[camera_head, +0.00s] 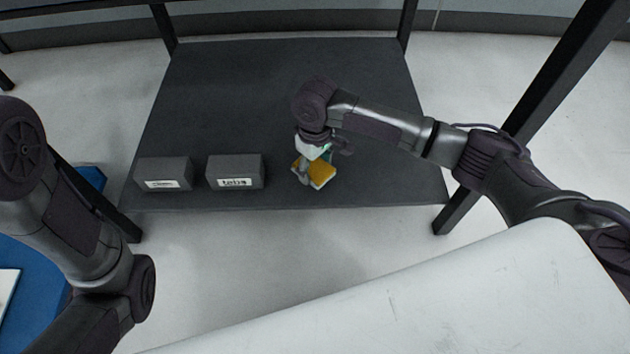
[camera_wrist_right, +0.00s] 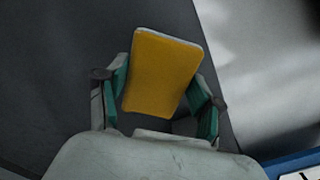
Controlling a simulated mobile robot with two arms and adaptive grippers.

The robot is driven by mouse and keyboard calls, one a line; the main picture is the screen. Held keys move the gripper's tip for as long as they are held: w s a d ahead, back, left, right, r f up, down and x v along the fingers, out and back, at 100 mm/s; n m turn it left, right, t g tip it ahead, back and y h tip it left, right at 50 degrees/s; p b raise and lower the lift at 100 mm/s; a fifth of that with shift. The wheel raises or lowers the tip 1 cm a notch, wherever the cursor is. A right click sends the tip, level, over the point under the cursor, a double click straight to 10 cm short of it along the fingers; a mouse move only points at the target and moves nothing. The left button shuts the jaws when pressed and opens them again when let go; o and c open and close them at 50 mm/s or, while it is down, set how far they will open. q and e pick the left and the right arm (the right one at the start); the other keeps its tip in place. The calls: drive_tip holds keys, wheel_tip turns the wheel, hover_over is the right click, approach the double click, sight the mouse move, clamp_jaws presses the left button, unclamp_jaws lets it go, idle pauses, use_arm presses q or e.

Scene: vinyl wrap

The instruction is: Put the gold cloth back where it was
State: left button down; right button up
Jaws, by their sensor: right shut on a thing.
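The gold cloth (camera_head: 322,174) is a flat yellow-gold pad with a pale edge, at the front of the dark shelf (camera_head: 385,185), right of two grey boxes. My right gripper (camera_head: 318,168) is over it from above. In the right wrist view the gold cloth (camera_wrist_right: 160,75) sits between the green-padded fingers of my right gripper (camera_wrist_right: 163,97), which are shut on it. I cannot tell whether the cloth touches the shelf. My left arm is at the left of the head view, but its gripper is out of view.
A grey box labelled "tabs" (camera_head: 235,171) and another grey labelled box (camera_head: 164,173) stand at the shelf's front left. Dark posts (camera_head: 457,207) rise at the shelf's corners. The back of the shelf is clear. A blue surface (camera_head: 40,290) shows at the lower left.

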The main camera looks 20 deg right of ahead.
sight(315, 176)
wheel_tip(315, 176, down, 4)
drive_tip(key=b, duration=0.4)
drive_tip(key=shift+w+f, duration=0.1)
drive_tip(key=o, duration=1.1)
